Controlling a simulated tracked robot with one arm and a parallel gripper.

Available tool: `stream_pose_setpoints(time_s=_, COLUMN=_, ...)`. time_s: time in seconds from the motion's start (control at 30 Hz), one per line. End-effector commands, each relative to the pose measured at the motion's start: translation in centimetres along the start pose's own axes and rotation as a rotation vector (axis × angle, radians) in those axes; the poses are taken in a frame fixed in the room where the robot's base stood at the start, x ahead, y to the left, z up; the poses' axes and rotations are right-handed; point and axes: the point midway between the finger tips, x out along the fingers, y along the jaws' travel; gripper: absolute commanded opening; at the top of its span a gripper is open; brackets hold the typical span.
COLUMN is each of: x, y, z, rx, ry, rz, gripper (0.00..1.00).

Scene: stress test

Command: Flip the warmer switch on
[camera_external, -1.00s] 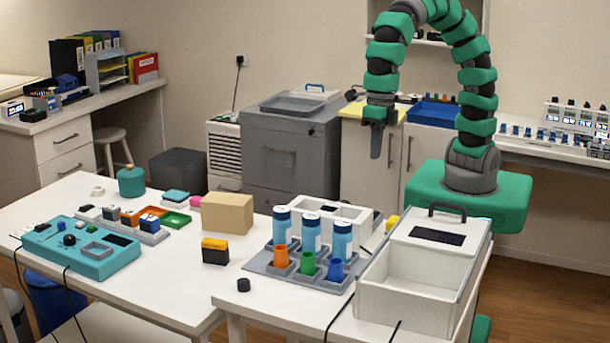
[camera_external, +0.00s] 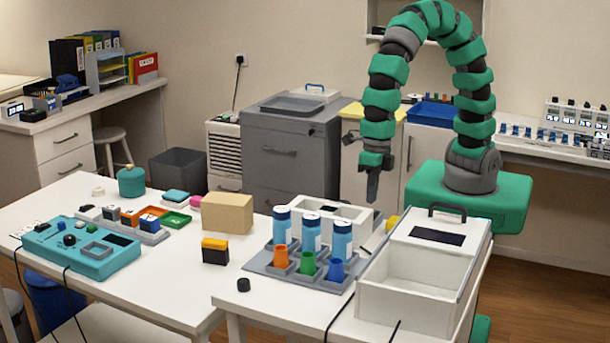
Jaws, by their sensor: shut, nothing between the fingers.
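I see no part clearly readable as the warmer switch. A white open-topped box (camera_external: 413,294) with a dark panel and a raised black handle stands at the right end of the near table; I cannot tell whether it is the warmer. A second white box (camera_external: 345,211) with a recess stands behind the blue bottles, and part of it is hidden by them. My gripper (camera_external: 372,188) points down, shut and empty, above and behind that second box, apart from it.
Blue bottles (camera_external: 311,233) and orange, green and blue cups (camera_external: 307,264) crowd a grey rack (camera_external: 258,263). A cardboard box (camera_external: 227,214) and a teal control panel (camera_external: 82,249) are on the left table.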

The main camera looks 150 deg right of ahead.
Motion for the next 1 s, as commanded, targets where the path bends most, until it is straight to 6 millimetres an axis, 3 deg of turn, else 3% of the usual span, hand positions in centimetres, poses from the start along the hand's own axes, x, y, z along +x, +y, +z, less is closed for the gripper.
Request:
stream_pose_setpoints(time_s=0.1, x=1.6, y=0.0, z=0.0, rx=0.002, ry=0.002, rz=-0.002, gripper=0.0)
stream_pose_setpoints(time_s=0.3, x=2.7, y=0.0, z=0.0, rx=0.002, ry=0.001, rz=-0.001, gripper=0.0)
stream_pose_setpoints(time_s=1.0, x=3.2, y=0.1, z=0.0, rx=0.001, ry=0.003, rz=-0.037, gripper=0.0)
